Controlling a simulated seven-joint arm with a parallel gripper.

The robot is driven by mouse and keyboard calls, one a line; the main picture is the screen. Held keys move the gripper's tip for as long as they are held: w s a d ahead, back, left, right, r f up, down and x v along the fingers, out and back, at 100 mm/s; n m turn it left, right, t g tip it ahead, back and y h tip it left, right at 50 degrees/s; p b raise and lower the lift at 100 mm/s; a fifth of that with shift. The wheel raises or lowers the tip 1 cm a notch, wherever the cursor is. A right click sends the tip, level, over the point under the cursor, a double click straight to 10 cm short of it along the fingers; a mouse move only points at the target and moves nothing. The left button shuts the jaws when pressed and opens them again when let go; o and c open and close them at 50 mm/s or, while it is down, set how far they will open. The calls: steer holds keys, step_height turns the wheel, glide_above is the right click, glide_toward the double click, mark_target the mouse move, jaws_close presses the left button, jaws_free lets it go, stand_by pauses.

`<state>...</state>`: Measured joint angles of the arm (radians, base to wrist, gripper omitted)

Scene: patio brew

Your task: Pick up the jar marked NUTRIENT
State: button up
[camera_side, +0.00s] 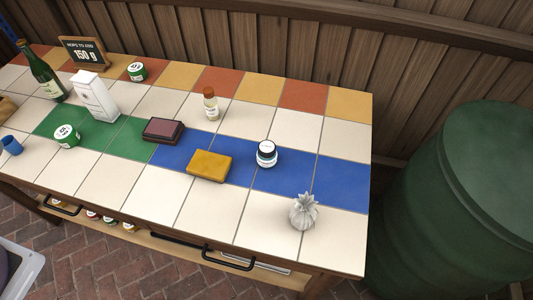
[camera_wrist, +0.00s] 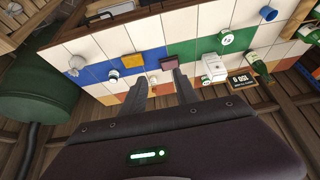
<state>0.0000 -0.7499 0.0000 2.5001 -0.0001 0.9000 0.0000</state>
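No lettering that reads NUTRIENT can be made out on any jar. A small white jar with a dark rim around its lid (camera_side: 266,154) stands on the blue tiles; it also shows in the wrist view (camera_wrist: 113,74). Two jars with green and white lids stand elsewhere, one on the green tiles (camera_side: 67,136) and one at the back (camera_side: 137,71). The one on the green tiles shows in the wrist view (camera_wrist: 227,39). My gripper (camera_wrist: 159,75) is open, its fingers apart and apparently empty above the table's back side. It is not in the side view.
A yellow block (camera_side: 209,166) and a dark red-topped box (camera_side: 163,130) lie near the white jar. A green barrel (camera_side: 455,200) is at right.

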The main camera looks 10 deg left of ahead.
steer(key=o, duration=0.7)
steer(key=shift+c, duration=0.2)
